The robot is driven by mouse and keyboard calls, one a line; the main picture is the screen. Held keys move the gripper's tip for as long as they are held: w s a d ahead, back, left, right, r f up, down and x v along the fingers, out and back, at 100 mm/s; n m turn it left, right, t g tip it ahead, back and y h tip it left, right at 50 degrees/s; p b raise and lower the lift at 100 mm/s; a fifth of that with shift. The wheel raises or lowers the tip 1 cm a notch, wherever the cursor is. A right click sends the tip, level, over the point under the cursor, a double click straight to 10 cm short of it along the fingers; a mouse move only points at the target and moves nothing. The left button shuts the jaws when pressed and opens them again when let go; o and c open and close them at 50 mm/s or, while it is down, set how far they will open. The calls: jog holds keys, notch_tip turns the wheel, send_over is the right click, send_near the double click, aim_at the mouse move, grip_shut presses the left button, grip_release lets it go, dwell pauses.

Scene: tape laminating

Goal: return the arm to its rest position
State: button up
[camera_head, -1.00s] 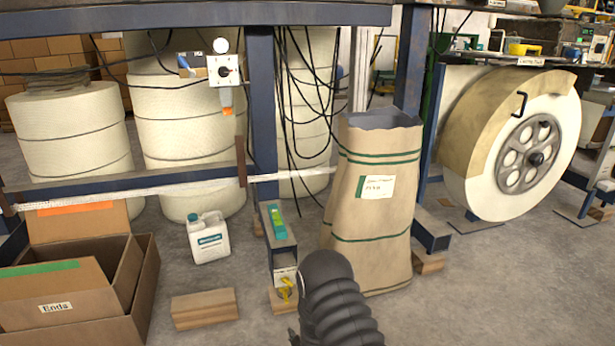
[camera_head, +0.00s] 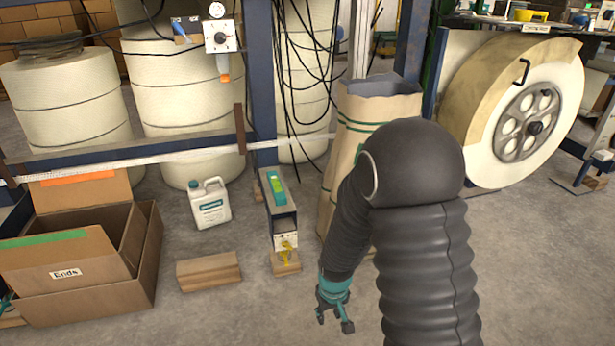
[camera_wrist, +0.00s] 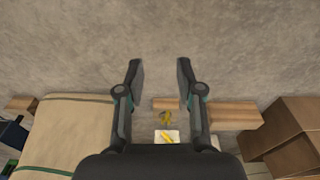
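My gripper (camera_head: 335,318) hangs low at the end of my black sleeved arm, in front of the paper sack and above the concrete floor. In the wrist view my gripper (camera_wrist: 159,78) has its two dark fingers spread wide apart, with only floor showing between the tips. It is open and empty. My arm hides much of the sack in the head view.
The brown paper sack (camera_head: 338,150) stands behind my arm. A blue-grey machine foot (camera_head: 283,222), a wood block (camera_head: 208,270), a white jug (camera_head: 209,204) and cardboard boxes (camera_head: 75,300) lie to the left. A large tape roll (camera_head: 475,110) stands right.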

jog(key=s+d+r+m+t+p, duration=0.1)
jog(key=s+r, duration=0.5)
jog(key=r, duration=0.7)
jog(key=s+d+r+m+t+p, duration=0.1)
jog(key=s+d+r+p, duration=0.3)
jog(key=r, duration=0.9)
jog(key=s+d+r+m+t+p, duration=0.2)
jog(key=s+d+r, duration=0.3)
jog(key=r, duration=0.9)
jog(key=s, duration=0.3)
jog(key=shift+s, duration=0.3)
